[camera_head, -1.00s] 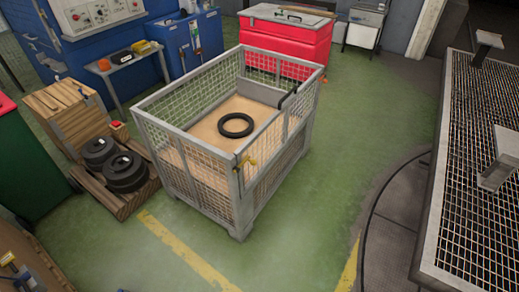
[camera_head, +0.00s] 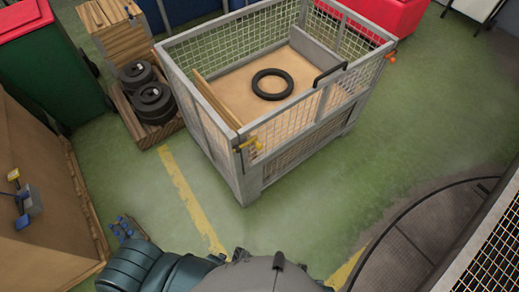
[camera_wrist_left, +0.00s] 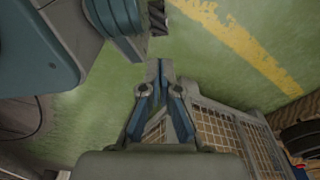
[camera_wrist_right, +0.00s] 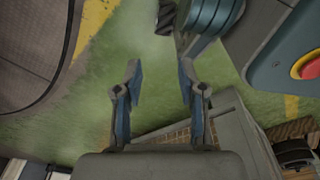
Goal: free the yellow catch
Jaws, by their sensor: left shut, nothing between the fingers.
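The yellow catch (camera_head: 250,143) is on the near corner post of a grey mesh cage (camera_head: 247,190), at the top of its front side. An orange-red catch (camera_head: 391,56) is on the far right corner. My left gripper (camera_wrist_left: 158,70) is shut and empty, over green floor, with the cage's mesh (camera_wrist_left: 215,128) beyond it. My right gripper (camera_wrist_right: 159,70) is open and empty, with part of the cage (camera_wrist_right: 240,130) behind it. Neither gripper touches the catch. The catch cannot be made out in either wrist view.
A black ring (camera_head: 272,84) lies inside the cage, and a black handle (camera_head: 329,73) is on its front side. Dark round weights (camera_head: 153,103) sit on a pallet to the left. Green floor right of the cage is clear.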

